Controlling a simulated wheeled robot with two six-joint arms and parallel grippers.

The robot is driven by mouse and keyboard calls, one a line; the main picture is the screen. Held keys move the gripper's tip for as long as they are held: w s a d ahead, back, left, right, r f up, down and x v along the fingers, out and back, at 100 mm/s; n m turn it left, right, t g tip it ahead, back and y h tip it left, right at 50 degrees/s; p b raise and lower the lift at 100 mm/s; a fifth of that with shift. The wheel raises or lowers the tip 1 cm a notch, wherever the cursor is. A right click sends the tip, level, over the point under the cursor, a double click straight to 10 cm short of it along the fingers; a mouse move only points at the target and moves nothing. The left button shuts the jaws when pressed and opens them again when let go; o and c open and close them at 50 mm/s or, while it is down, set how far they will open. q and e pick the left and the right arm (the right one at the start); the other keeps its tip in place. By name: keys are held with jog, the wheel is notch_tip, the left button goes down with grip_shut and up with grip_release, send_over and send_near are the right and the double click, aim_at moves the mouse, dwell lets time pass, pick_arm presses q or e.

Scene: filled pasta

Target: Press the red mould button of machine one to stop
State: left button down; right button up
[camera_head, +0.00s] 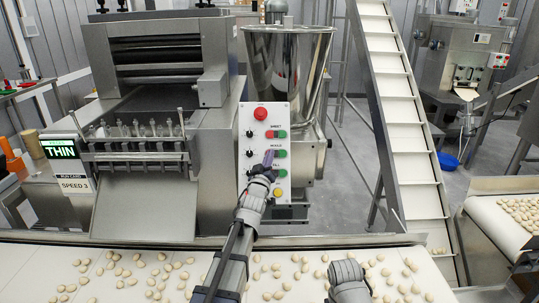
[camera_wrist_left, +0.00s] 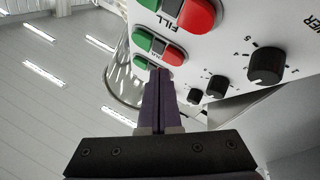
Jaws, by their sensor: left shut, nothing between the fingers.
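The control panel (camera_head: 256,160) of the machine stands mid-frame in the head view, with rows of red and green buttons. In the mould row, the green button (camera_head: 282,153) shows, while the red one is mostly hidden behind my left gripper (camera_head: 269,154). My left gripper's purple fingers are shut and empty, pointing at the panel. In the left wrist view, the fingers (camera_wrist_left: 159,72) reach up towards the button rows; a red button (camera_wrist_left: 174,53) beyond the fill row shows just beside their tips. I cannot tell whether they touch. My right gripper is out of view.
A red round button (camera_head: 260,113) tops the panel and a yellow one (camera_head: 277,192) is at its bottom; black knobs line its left. A sign reads THIN (camera_head: 61,149). A belt (camera_head: 130,285) with dough pieces crosses the front. An inclined conveyor (camera_head: 400,110) rises at right.

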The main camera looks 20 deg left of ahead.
pick_arm(q)
jog(key=shift+w+f, duration=0.1)
jog(key=shift+w, duration=0.05)
jog(key=shift+w+a+f, duration=0.1)
jog(key=shift+w+f, duration=0.05)
jog(key=shift+w, duration=0.1)
jog(key=shift+w+a+f+b, duration=0.1)
jog(key=shift+w+f+b, duration=0.15)
jog(key=shift+b, duration=0.2)
dwell(0.6)
jog(key=shift+r, duration=0.15)
dwell(0.3)
jog(key=shift+s+d+r+p, duration=0.2)
jog(key=shift+s+r+p, duration=0.1)
jog(key=shift+s+p, duration=0.25)
jog(key=shift+s, duration=0.1)
jog(key=s+r, duration=0.1)
jog(key=s+p, duration=0.1)
jog(key=s+d+r+p, duration=0.1)
jog(key=s, duration=0.1)
jog(key=shift+d+r, duration=0.1)
jog(key=shift+r, duration=0.25)
